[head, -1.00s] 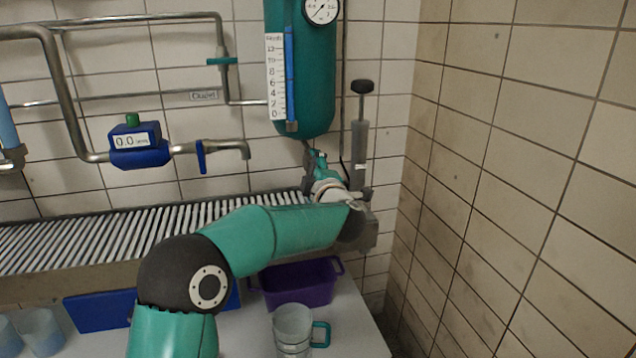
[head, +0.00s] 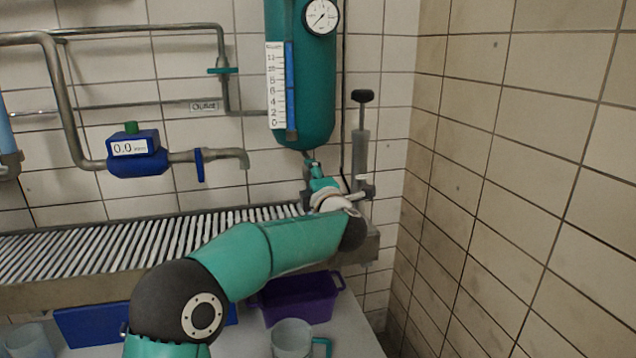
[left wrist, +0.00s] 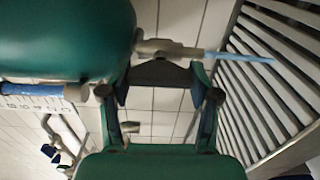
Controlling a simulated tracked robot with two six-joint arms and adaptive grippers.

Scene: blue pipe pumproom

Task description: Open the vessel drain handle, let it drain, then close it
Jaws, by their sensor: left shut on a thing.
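The green vessel (head: 300,85) hangs on the wall, with a scale (head: 277,85) and blue level tube (head: 290,85) on its front. It fills the upper left of the left wrist view (left wrist: 65,35). Its grey drain fitting (left wrist: 165,47) shows there, with a light-blue streak (left wrist: 245,57) like running water coming from its end. My left gripper (head: 312,170) is just below the vessel. In the left wrist view its fingers (left wrist: 160,75) are shut on the dark drain handle beside the fitting; the fingertips hide part of it. My right gripper is not in view.
A slatted metal grate (head: 150,240) runs along the wall below the vessel. A hand pump (head: 360,140) stands close right of my gripper. A purple crate (head: 300,303) and a clear jug (head: 292,338) are below. Pipes with a blue flow meter (head: 137,155) are at left.

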